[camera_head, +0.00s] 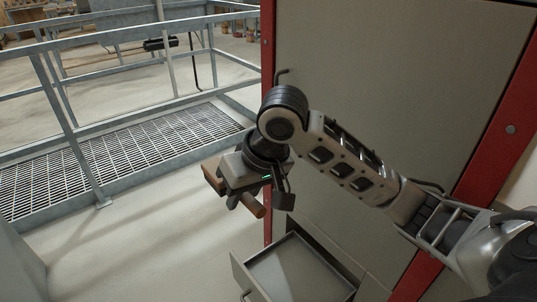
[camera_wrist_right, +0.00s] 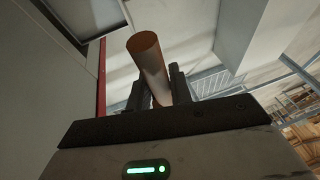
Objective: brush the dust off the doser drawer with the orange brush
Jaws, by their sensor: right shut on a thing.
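The doser drawer (camera_head: 300,272) is pulled open at the bottom of the head view, below the tall grey cabinet panel. Its inside looks plain grey; I cannot make out dust clearly. My right gripper (camera_head: 236,197) is shut on the orange brush (camera_head: 253,206), which sticks out on both sides of the jaws. It is up and to the left of the drawer, apart from it. In the right wrist view the brush (camera_wrist_right: 147,50) shows as a round orange-brown handle between the fingers (camera_wrist_right: 162,88). No bristles can be made out. My left gripper is not in view.
The cabinet (camera_head: 400,60) has red uprights (camera_head: 268,60) and stands close behind my right arm. A grey metal railing (camera_head: 60,95) and a grated walkway (camera_head: 130,150) lie to the left. The floor (camera_head: 140,250) left of the drawer is clear.

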